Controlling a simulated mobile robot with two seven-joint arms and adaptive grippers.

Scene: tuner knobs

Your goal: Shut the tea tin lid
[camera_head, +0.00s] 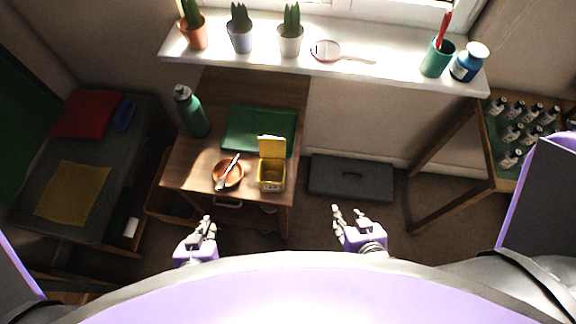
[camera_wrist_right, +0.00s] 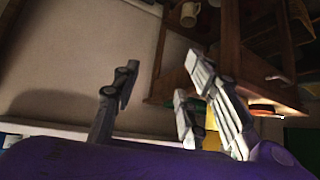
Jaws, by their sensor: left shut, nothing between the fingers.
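The yellow tea tin (camera_head: 271,183) stands at the front right of the small wooden table. Its lid (camera_head: 271,147) is open and stands up at the tin's back edge. My left gripper (camera_head: 206,224) is shut and empty, in front of the table and lower left of the tin. My right gripper (camera_head: 350,213) is open and empty, to the right of the table and clear of the tin. In the right wrist view, the right gripper's fingers (camera_wrist_right: 160,90) are spread apart, and a yellow patch shows partly hidden behind them.
An orange bowl (camera_head: 227,175) with a utensil sits left of the tin. A green board (camera_head: 259,130) lies behind it, and a green bottle (camera_head: 191,112) stands at the back left. A dark grey case (camera_head: 350,178) is on the floor right of the table (camera_head: 190,165).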

